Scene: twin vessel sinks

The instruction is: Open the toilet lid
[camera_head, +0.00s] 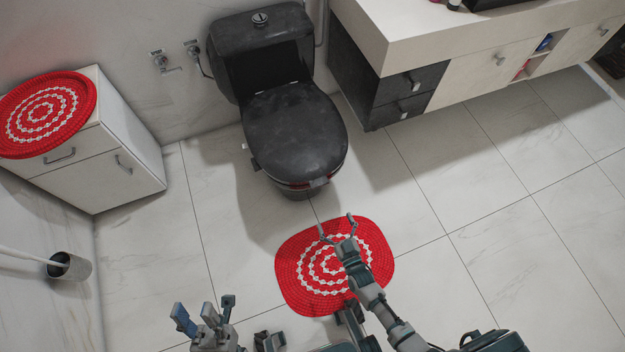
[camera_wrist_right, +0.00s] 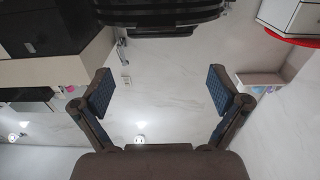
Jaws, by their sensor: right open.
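The black toilet's lid (camera_head: 295,125) is down over the bowl in the head view, in front of the black cistern (camera_head: 262,40). A dark ribbed shape at the top of the right wrist view appears to be part of the toilet (camera_wrist_right: 160,14). My right gripper (camera_head: 338,229) is open and empty, above the red floor mat and apart from the lid's front edge. Its spread fingers with blue pads also show in the right wrist view (camera_wrist_right: 160,92). My left gripper (camera_head: 204,309) is low at the bottom left, fingers apart, with nothing between them.
A red and white mat (camera_head: 295,285) lies on the tiled floor in front of the toilet. A white cabinet (camera_head: 130,145) with a round red mat on top stands left. A vanity (camera_head: 470,75) stands right. A brush holder (camera_head: 70,266) is at far left. Floor at right is clear.

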